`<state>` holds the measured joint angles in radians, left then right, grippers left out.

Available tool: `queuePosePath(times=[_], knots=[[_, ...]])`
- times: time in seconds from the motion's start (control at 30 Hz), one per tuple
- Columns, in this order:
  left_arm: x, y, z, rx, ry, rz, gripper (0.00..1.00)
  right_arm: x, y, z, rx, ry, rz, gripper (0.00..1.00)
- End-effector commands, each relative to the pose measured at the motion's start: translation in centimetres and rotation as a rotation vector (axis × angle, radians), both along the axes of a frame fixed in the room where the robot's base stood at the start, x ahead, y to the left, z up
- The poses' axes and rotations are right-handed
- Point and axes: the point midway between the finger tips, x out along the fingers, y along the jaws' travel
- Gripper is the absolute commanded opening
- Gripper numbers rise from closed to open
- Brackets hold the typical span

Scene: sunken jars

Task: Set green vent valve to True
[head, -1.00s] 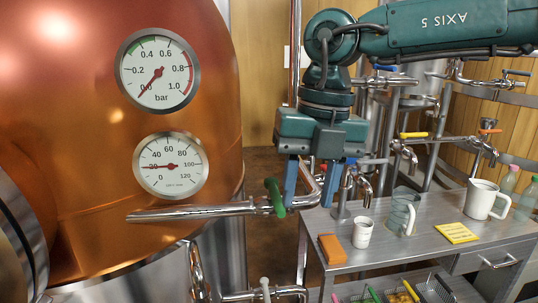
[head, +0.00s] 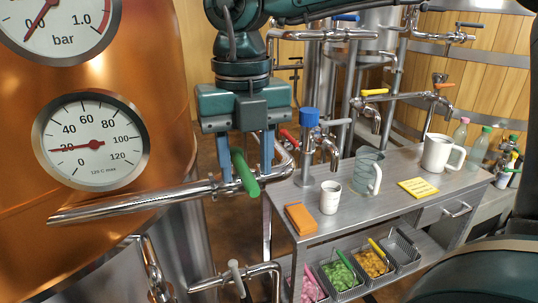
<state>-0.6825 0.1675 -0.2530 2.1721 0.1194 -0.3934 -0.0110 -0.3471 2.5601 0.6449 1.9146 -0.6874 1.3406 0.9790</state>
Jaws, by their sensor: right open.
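The green vent valve (head: 245,172) is a green lever handle on the shiny horizontal pipe (head: 140,202) that runs out from the copper tank. The handle stands up and leans slightly left at its top. My right gripper (head: 246,170) points down over it, open, with one blue finger to each side of the handle in the picture. I cannot tell whether either finger touches it. My left gripper is not in view.
The copper tank (head: 160,90) with two dials stands close on the left. A grey table (head: 350,215) at right carries an orange block (head: 300,218), a white cup (head: 330,197), a glass jug (head: 367,172) and a white mug (head: 440,153). A blue-topped tap (head: 309,118) stands behind the cup.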

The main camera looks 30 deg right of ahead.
Motion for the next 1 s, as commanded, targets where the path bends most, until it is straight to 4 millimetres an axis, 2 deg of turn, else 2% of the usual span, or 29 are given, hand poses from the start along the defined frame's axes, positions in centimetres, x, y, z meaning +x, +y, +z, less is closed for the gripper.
queuePosePath(times=[0.57, 0.87, 1.0], knots=[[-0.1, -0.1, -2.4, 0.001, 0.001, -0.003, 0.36, 0.0, 0.0, -2.6, 0.000, 0.001, 0.000, 0.41], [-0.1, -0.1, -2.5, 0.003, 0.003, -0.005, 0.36, 0.0, 0.0, -2.7, 0.000, 0.001, 0.001, 0.41], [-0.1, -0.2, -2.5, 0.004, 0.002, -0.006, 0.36, 0.0, 0.0, -2.7, 0.001, 0.001, 0.001, 0.29]])
